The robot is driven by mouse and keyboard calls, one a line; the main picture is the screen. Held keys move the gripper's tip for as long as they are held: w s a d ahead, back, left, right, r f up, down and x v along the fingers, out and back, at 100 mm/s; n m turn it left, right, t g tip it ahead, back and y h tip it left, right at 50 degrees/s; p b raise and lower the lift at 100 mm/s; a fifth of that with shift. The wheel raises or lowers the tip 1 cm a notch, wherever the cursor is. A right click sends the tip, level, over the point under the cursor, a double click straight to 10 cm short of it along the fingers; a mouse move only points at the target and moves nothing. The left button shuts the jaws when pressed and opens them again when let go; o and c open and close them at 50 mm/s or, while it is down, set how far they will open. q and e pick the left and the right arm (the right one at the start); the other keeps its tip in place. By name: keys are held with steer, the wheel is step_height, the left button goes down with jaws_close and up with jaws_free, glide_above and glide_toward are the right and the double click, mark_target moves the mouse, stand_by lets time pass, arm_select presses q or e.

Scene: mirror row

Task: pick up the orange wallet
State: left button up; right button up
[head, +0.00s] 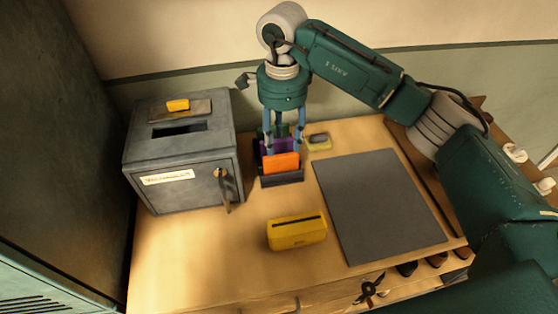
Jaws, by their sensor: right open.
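The orange wallet (281,163) stands upright at the front of a dark holder (282,180) on the table. A purple item (279,146) and a dark green one stand behind it in the same holder. My right gripper (283,146) points down over the holder, open, with its blue-grey fingers at the left and right of the row. The fingertips are near the purple item and the wallet's upper edge. I cannot tell whether they touch anything. My left gripper is not in view.
A grey metal box (185,180) with a top slot and a key in front stands left of the holder. A yellow slotted box (297,231) is in front. A dark mat (378,205) covers the right. A small yellow-and-grey item (318,142) lies behind. The front left table is clear.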

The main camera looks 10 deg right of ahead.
mark_target(282, 157)
steer(key=f, duration=0.1)
steer(key=s+f, duration=0.1)
steer(key=shift+f+p, duration=0.35)
steer(key=f+p, duration=0.2)
steer(key=f, duration=0.1)
steer(key=f+p, duration=0.1)
steer(key=f, duration=0.1)
steer(key=shift+w, duration=0.3)
steer(key=shift+f, duration=0.35)
steer(key=shift+c, duration=1.2)
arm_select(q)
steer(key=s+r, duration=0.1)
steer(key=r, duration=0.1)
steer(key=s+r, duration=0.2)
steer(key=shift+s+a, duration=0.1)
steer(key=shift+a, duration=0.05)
arm_select(e)
jaws_close()
